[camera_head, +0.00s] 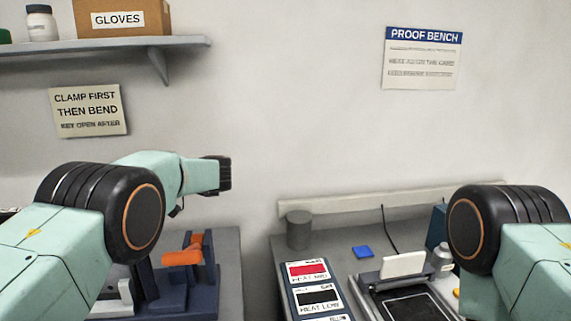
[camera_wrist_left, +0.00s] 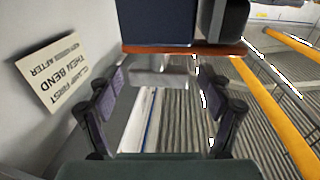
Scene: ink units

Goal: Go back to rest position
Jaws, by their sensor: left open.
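My left gripper (camera_wrist_left: 162,82) shows in the left wrist view with its two fingers spread apart and nothing between them. Beyond the fingers lie a dark blue block with an orange-brown edge (camera_wrist_left: 185,48) and a grey ridged surface. In the head view my left arm reaches in from the left, and its black wrist end points right in front of the wall, above the bench. The left fingers cannot be made out there. My right arm comes in from the right edge, and its gripper is out of view.
A blue clamp fixture with an orange handle (camera_head: 182,257) stands below my left arm. A shelf (camera_head: 110,47) hangs upper left.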

